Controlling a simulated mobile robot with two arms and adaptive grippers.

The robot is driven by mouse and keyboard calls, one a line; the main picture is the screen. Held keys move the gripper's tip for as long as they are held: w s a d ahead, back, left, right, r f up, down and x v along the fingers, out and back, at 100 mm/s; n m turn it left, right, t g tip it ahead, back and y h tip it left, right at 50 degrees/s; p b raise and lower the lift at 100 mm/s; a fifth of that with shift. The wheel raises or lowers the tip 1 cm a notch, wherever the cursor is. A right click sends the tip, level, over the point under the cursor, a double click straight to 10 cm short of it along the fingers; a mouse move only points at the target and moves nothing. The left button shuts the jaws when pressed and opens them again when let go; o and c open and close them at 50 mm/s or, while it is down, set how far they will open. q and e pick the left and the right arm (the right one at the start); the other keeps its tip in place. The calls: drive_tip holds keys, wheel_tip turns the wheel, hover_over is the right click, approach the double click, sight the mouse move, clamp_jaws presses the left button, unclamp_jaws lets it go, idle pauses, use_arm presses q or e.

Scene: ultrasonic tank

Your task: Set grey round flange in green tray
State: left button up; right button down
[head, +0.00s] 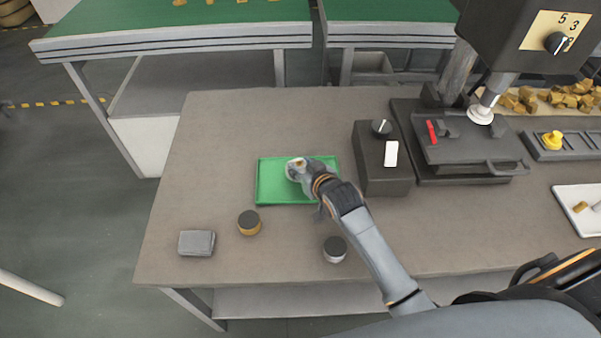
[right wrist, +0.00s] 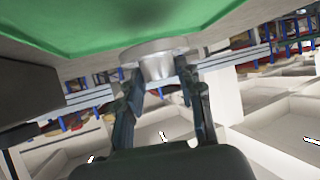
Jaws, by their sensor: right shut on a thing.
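The green tray (head: 268,195) lies on the brown table, left of a dark control box. My right gripper (head: 296,171) reaches over the middle of the tray, pointing down. In the right wrist view the two fingers (right wrist: 158,88) are shut on the grey round flange (right wrist: 156,61), one finger on each side. The flange's wide end faces the green tray floor (right wrist: 120,22); I cannot tell whether it touches it. In the head view the gripper and wrist hide most or all of the flange. My left gripper is not in view.
A grey block (head: 197,243), a brass round piece with a dark top (head: 249,223) and a silver one (head: 334,250) stand in front of the tray. The control box (head: 383,170) is close on the right, with a black press (head: 465,145) beyond. The table left of the tray is clear.

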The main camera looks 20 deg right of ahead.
drive_tip(key=shift+w+a+f+p, duration=0.15)
drive_tip(key=shift+f+p, duration=0.25)
drive_tip(key=shift+f, duration=1.3)
drive_tip(key=shift+f, duration=0.15)
drive_tip(key=c, duration=0.9)
unclamp_jaws()
drive_tip(key=shift+o, duration=0.2)
drive_tip(key=shift+s+r, duration=0.2)
drive_tip(key=shift+s, duration=0.15)
drive_tip(key=v, duration=1.1)
drive_tip(key=shift+s+r+b, duration=0.15)
drive_tip(key=shift+b, duration=0.2)
